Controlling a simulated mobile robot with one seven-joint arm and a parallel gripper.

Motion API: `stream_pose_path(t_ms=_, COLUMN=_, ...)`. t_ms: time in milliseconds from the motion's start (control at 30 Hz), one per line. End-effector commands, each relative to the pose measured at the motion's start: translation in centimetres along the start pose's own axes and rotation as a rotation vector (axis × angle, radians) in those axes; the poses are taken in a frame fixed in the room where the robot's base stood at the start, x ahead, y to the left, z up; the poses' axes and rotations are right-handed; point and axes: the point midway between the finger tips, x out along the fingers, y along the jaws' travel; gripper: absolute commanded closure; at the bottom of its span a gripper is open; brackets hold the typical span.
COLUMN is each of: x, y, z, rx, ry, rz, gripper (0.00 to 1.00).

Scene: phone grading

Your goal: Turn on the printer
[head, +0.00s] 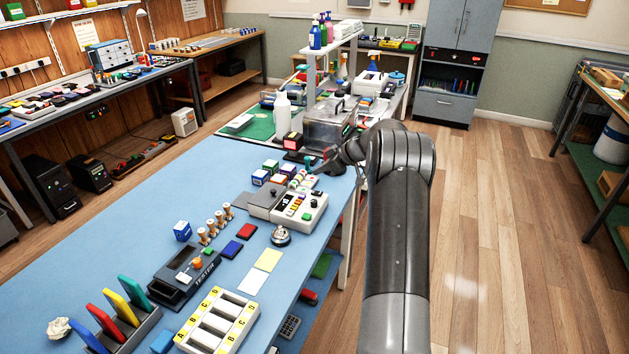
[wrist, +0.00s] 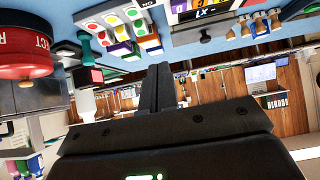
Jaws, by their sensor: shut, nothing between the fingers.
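A white device (head: 300,212) with a dark display panel and coloured buttons stands near the right edge of the blue table; it may be the printer, but I cannot read a name on it. Part of a similar panel shows upside down at the top of the wrist view (wrist: 205,11). Its power switch cannot be made out. My gripper (head: 322,166) is behind this device in the head view, above the table edge and apart from it. Its fingers (wrist: 157,80) are shut and empty in the wrist view.
A bell (head: 280,237) stands before the device. A clear-lidded machine (head: 330,122) is behind. Floor (head: 500,230) on the right is free.

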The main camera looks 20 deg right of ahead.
Motion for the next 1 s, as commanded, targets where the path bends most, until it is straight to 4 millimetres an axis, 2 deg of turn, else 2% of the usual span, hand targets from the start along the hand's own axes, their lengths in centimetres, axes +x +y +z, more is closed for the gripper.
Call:
stream_pose_path(t_ms=100, x=-2.6, y=0.0, z=-0.7, rx=-0.001, ry=0.002, rz=0.000, gripper=1.00)
stream_pose_path(t_ms=333, x=-5.3, y=-0.1, z=-1.4, rx=-0.001, ry=0.001, rz=-0.002, gripper=1.00)
stream_pose_path(t_ms=1000, x=-5.9, y=-0.4, z=-1.7, rx=0.002, ry=-0.003, rz=-0.004, gripper=1.00)
